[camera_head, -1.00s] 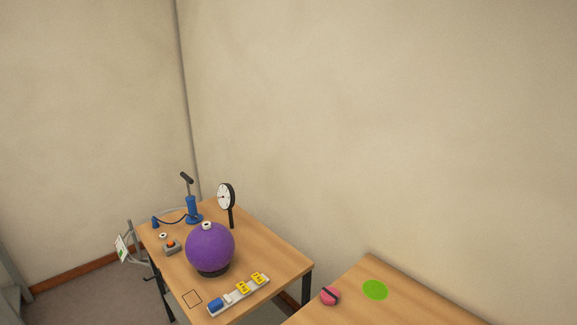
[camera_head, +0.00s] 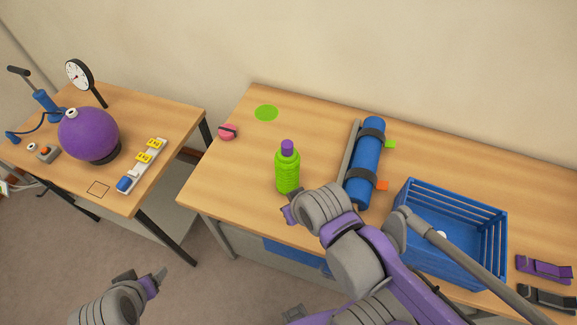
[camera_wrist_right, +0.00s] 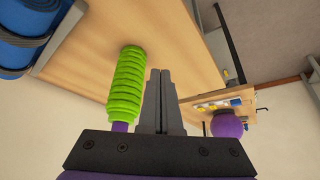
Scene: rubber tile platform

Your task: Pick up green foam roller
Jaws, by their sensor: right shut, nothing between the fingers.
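The green foam roller (camera_head: 287,172) is a ribbed green cylinder with a purple top. It stands upright near the front edge of the wooden table (camera_head: 225,185). My right gripper (camera_head: 289,213) is just in front of the roller, low in the head view, and apart from it. In the right wrist view the roller (camera_wrist_right: 127,85) lies left of the right gripper's fingers (camera_wrist_right: 161,85), which are pressed together with nothing between them. My left gripper (camera_head: 160,275) is at the lower left, away from the table; its finger gap is unclear.
A blue rolled mat (camera_head: 366,160) in a grey holder and a blue crate (camera_head: 455,207) stand right of the roller. A pink ball (camera_head: 228,132) and a flat green disc (camera_head: 266,113) lie behind left. A second table carries a purple ball (camera_head: 88,133).

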